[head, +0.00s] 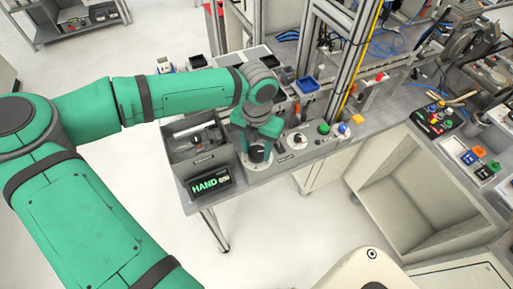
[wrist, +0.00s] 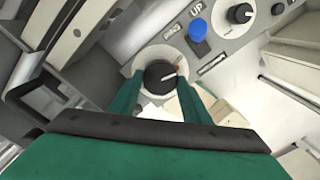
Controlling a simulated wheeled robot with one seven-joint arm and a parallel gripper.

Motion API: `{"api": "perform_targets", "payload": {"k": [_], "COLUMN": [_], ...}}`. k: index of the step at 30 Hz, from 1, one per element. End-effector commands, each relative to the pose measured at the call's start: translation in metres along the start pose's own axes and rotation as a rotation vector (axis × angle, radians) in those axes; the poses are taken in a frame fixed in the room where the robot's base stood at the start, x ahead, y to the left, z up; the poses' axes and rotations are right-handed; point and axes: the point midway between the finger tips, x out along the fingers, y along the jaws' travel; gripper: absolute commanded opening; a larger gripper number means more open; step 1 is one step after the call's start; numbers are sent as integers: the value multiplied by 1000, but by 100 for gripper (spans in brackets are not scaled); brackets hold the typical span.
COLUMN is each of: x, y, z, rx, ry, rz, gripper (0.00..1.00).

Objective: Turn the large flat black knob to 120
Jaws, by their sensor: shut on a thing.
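The large flat black knob (wrist: 158,77) sits on a pale round dial in the wrist view, with a white pointer line towards the upper right and a small red mark at its right edge. In the head view the knob (head: 258,154) shows under the end of my arm, at the front of the bench. My gripper (wrist: 162,80) has its two green fingers on opposite sides of the knob and is shut on it. The finger contacts are partly hidden, and dial numbers are too small to read.
A smaller black knob (wrist: 240,13) and a blue button (wrist: 197,29) are close by on the panel. A grey bin (head: 183,158) stands left of the knob, with a HAND display (head: 210,182) in front. Metal uprights (head: 312,65) rise behind.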

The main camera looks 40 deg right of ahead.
Motion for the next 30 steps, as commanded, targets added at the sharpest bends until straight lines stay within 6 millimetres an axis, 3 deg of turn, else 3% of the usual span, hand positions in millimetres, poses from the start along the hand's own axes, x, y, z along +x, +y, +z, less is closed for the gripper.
{"api": "perform_targets", "payload": {"k": [12, 30], "x": [-1, -1], "y": [0, 0], "z": [0, 1], "rx": [-224, -269], "ry": [-1, -2], "rz": [3, 2], "gripper": [21, 21]}}
